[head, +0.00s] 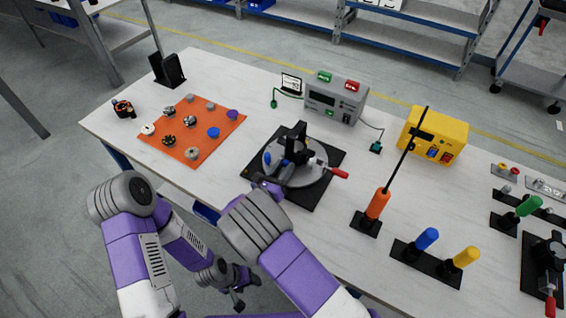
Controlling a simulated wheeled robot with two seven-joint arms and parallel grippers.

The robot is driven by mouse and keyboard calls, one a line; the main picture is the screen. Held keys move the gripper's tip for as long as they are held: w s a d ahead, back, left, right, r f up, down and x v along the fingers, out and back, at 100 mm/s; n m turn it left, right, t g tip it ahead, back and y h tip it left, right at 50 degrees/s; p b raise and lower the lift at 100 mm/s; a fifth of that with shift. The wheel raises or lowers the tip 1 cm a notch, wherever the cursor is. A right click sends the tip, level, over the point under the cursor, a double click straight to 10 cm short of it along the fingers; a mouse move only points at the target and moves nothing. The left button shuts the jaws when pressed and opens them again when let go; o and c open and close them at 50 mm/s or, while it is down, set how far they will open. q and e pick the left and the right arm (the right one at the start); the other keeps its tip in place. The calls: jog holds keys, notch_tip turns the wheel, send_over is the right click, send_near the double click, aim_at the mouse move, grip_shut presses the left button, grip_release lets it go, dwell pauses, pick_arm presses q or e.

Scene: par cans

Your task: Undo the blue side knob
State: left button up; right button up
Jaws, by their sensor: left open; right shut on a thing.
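A dark fixture (297,146) stands upright on a grey round plate (318,179) on a black base near the middle of the table. A small blue knob (267,158) shows at its left side. My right gripper (277,181) reaches in at the near left side of the fixture and is shut on a part there, which seems to be the blue side knob. The contact is small and partly hidden. A red-handled clamp (335,172) is at the plate's right. My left gripper (238,291) hangs open below the table's front edge, away from the fixture.
An orange mat (180,155) with several small knobs and parts lies left. A grey meter box (335,98) and a yellow box (436,136) stand behind. An orange-handled tool (377,204) and blue and yellow handles (427,238) stand right. Bare table lies between mat and fixture.

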jog(key=shift+n+p, duration=0.3)
jog(key=shift+n, duration=0.2)
jog(key=o, duration=1.1)
jog(key=shift+c, duration=0.2)
jog(key=shift+a, duration=0.1)
